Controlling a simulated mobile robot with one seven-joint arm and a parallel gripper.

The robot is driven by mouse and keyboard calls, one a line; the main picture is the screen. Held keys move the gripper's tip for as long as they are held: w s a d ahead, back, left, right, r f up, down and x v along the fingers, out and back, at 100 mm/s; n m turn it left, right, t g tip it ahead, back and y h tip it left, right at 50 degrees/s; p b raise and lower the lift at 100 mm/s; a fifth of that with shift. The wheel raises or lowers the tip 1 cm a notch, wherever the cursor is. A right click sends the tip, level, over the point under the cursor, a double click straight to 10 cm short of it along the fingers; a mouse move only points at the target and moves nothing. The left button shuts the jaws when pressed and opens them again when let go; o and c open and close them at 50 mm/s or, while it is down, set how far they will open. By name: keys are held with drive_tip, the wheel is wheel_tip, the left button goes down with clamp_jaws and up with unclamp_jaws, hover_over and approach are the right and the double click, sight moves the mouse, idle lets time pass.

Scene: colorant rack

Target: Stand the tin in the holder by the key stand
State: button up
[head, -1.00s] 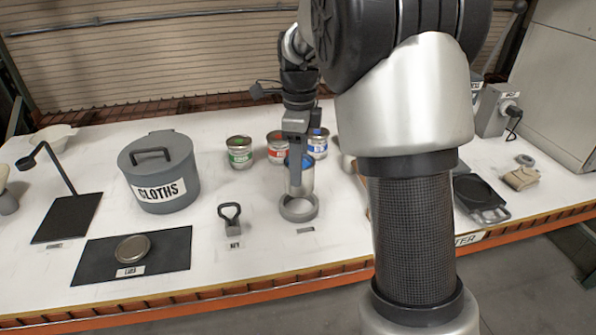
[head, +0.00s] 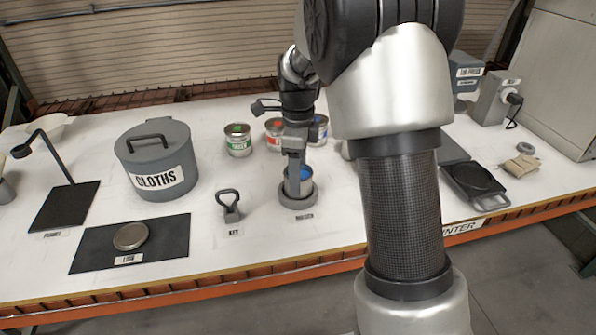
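The tin (head: 305,186), a metal can with blue on its top, is upright, with its lower part inside the round grey holder (head: 299,203). The holder is a low ring on the white table, to the right of the key stand (head: 231,211). My gripper (head: 294,178) points down at the tin, with one finger in front of it. It looks shut on the tin; the far finger is hidden. Whether the tin's base touches the holder's floor cannot be seen.
Green (head: 238,141), red (head: 274,133) and blue (head: 318,130) labelled tins stand behind my gripper. A grey cloths bin (head: 156,160) is at left, a lid (head: 131,236) on a dark mat in front. My arm hides part of the table at right.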

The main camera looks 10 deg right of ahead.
drive_tip(key=shift+f, duration=0.1)
drive_tip(key=o, duration=1.4)
drive_tip(key=shift+c, duration=0.2)
